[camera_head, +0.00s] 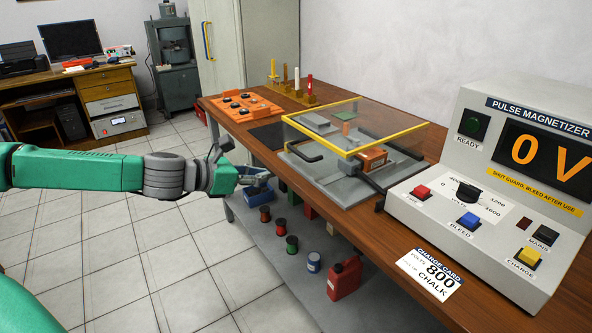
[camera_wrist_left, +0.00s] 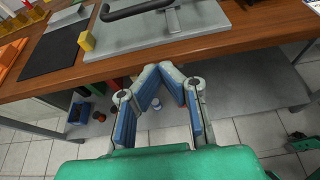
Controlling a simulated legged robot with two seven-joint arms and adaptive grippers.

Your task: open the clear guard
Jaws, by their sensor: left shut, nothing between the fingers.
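The clear guard (camera_head: 382,120) is a see-through cover with a yellow frame, standing over a grey fixture base (camera_head: 325,182) on the bench. A black bar handle (camera_head: 301,152) is at its near left side; a black handle also shows at the top of the left wrist view (camera_wrist_left: 138,9). An orange block (camera_head: 374,158) is visible under the guard. My left gripper (camera_head: 262,188) is left of the bench's front edge, apart from the guard and handle. In the left wrist view its blue-padded fingers (camera_wrist_left: 172,70) meet at the tips, empty. My right gripper is not in view.
The pulse magnetizer (camera_head: 480,190) stands right of the guard, its display reading 0 V. A charge card (camera_head: 430,274) lies before it. An orange tray (camera_head: 243,105) and a dark mat (camera_head: 268,135) lie left of the guard. Spools and a red can (camera_head: 345,278) stand below the bench.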

